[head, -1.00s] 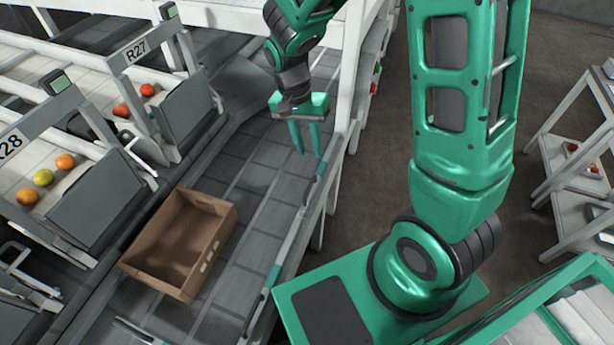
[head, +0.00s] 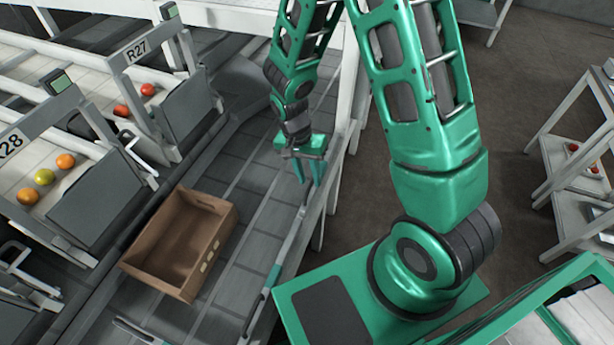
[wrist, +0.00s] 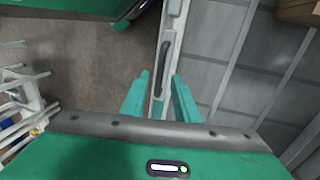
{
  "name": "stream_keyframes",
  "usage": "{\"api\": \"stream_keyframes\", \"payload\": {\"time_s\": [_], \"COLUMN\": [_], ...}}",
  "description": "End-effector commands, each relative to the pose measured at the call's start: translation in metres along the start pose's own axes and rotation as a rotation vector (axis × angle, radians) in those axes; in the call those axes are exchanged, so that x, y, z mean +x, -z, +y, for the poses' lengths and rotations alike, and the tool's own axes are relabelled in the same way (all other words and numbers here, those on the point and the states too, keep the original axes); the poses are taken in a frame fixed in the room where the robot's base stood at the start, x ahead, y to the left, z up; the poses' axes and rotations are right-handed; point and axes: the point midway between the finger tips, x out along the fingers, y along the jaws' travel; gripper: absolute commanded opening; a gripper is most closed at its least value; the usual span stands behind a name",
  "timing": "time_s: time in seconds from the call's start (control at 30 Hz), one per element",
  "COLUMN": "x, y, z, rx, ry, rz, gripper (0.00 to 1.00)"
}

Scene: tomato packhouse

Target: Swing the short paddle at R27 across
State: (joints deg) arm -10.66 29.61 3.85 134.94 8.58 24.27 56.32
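A narrow dark bar that looks like the short paddle (head: 290,232) lies along the right edge rail of the belt, near the R27 lane. It is folded along the rail, not across the belt. In the wrist view a dark elongated piece (wrist: 164,57) lies on the pale rail, beyond and between my fingertips. My gripper (head: 309,180) is above this edge with its fingers pointing down. In the wrist view the gripper (wrist: 160,80) is open and empty, its two green fingers apart on either side of the rail. Whether they touch the paddle cannot be told.
An empty brown crate (head: 212,252) sits on the grey belt (head: 252,205). The R27 sign (head: 137,51) marks a lane with red tomatoes (head: 147,90). Another paddle with a teal end (head: 272,277) is nearer on the same edge. A white frame post (head: 350,70) stands close behind my gripper.

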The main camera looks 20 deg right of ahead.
Motion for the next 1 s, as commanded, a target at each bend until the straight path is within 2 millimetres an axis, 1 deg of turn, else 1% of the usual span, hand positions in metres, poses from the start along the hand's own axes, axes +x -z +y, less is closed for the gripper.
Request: {"api": "stream_keyframes", "payload": {"time_s": [0.1,0.33,0.37,0.4,0.47,0.5,0.63,0.8,0.87,1.0], "x": [0.004,0.004,0.004,0.004,0.004,0.004,0.004,0.003,0.003,0.0], "y": [0.0,0.0,0.0,0.0,0.0,0.0,-0.002,-0.001,0.0,0.002], "z": [0.0,0.0,0.0,0.0,0.0,0.0,-0.002,-0.004,-0.007,-0.021], "rx": [0.0,0.0,0.0,0.0,0.0,0.0,-0.002,0.011,0.025,0.08], "ry": [0.0,0.0,0.0,0.0,0.0,0.0,0.0,0.0,0.001,0.002], "rz": [0.0,0.0,0.0,0.0,0.0,0.0,0.0,-0.004,-0.006,-0.017], "gripper": [0.28,0.28,0.26,0.16,0.02,0.0,0.0,0.0,0.0,0.0]}}
